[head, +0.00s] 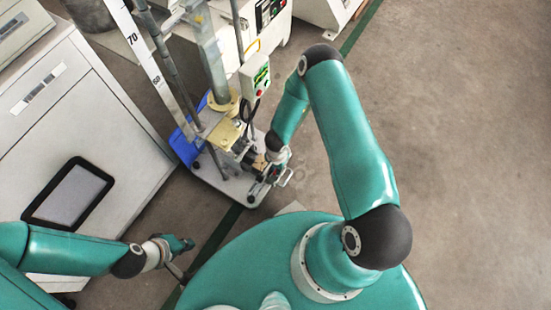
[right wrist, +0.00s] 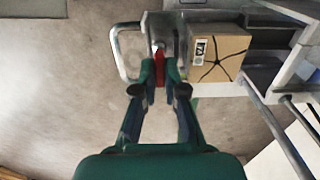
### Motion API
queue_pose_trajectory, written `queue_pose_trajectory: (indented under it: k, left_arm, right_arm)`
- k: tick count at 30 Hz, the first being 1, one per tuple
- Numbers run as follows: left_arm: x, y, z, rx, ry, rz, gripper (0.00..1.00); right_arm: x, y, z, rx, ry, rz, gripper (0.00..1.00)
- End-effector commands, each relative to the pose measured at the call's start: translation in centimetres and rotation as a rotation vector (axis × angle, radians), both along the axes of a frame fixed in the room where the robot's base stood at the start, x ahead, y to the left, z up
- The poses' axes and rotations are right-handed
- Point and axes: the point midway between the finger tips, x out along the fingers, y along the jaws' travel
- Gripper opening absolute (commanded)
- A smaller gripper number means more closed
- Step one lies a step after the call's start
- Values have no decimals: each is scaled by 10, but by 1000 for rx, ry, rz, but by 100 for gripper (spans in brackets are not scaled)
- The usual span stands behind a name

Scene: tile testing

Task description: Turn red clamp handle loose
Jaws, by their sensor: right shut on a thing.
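The red clamp handle (right wrist: 160,68) shows in the right wrist view between the fingertips of my right gripper (right wrist: 159,85). The gripper is shut on it, and the fingers hide part of it. In the head view my right gripper (head: 270,175) is at the front of the testing machine's base, and the handle cannot be made out there. My left gripper (head: 172,262) hangs at the lower left, away from the machine; its fingers are too small to tell open from shut.
A bent metal bar (right wrist: 122,55) is on the left. The machine's base plate (head: 228,187) stands on the floor beside a white cabinet (head: 120,165). The floor at right (head: 460,150) is clear.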

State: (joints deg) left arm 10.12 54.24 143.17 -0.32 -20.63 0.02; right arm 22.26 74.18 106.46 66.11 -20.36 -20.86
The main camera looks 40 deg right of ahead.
Motion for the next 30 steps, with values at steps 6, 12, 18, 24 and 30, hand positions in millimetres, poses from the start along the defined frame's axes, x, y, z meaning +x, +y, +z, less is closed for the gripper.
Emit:
queue_pose_trajectory:
  k: [6, 12, 18, 24, 30]
  left_arm:
    - [0, 0, 0, 0, 0, 0, 0]
    - [0, 0, 0, 0, 0, 0, 0]
    - [0, 0, 9, 0, 0, 0, 0]
    - [0, 0, 27, 0, 0, 0, 0]
    - [0, 0, 44, 0, 0, 0, 0]
  right_arm:
    - [-2, 3, -1, 7, 5, 0, 23]
    - [-1, 1, 0, 3, 2, -2, 23]
    - [-1, 1, 10, 2, 1, -3, 23]
    - [0, 0, 32, 2, 1, -3, 23]
    - [0, 0, 52, 1, 0, -3, 23]
